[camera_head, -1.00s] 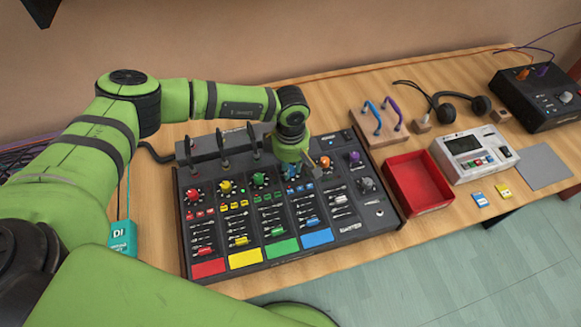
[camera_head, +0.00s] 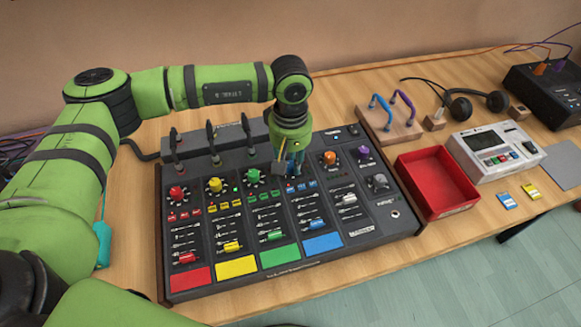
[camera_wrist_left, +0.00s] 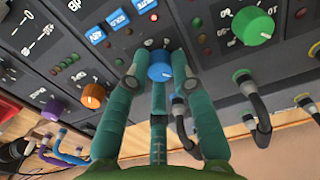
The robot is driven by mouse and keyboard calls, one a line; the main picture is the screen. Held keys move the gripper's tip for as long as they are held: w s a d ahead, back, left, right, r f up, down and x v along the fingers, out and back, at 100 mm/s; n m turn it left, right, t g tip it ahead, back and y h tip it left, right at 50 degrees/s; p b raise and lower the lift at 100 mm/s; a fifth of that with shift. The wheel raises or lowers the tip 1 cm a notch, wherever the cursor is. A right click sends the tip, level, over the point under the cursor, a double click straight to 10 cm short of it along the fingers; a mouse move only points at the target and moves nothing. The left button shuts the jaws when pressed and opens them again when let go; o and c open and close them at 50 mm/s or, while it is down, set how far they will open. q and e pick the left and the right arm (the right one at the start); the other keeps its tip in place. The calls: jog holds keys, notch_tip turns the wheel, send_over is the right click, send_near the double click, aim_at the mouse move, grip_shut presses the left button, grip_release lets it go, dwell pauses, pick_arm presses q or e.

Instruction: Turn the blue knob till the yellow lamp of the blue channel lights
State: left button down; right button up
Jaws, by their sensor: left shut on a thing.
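The mixer desk (camera_head: 350,238) lies on the table with coloured channels. The blue knob (camera_wrist_left: 160,66) is in the wrist view, with its white mark toward the top. Small lamps (camera_wrist_left: 125,47) stand in a column beside the knob; I cannot make out a lit yellow one. The blue channel's label (camera_head: 323,244) is at the front. My right gripper is not in view.
The green knob (camera_wrist_left: 253,25) and orange knob (camera_wrist_left: 94,95) flank the blue one. Black cable plugs (camera_head: 213,140) stand up behind the left channels. A red tray (camera_head: 436,182) and a white device (camera_head: 495,150) are to the right.

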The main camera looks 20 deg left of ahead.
aim_at(290, 164)
pick_arm(q)
jog(key=shift+m+b, duration=0.5)
jog(key=c, duration=1.1)
grip_release()
jog(key=shift+o, duration=0.2)
notch_tip(290, 164, up, 12)
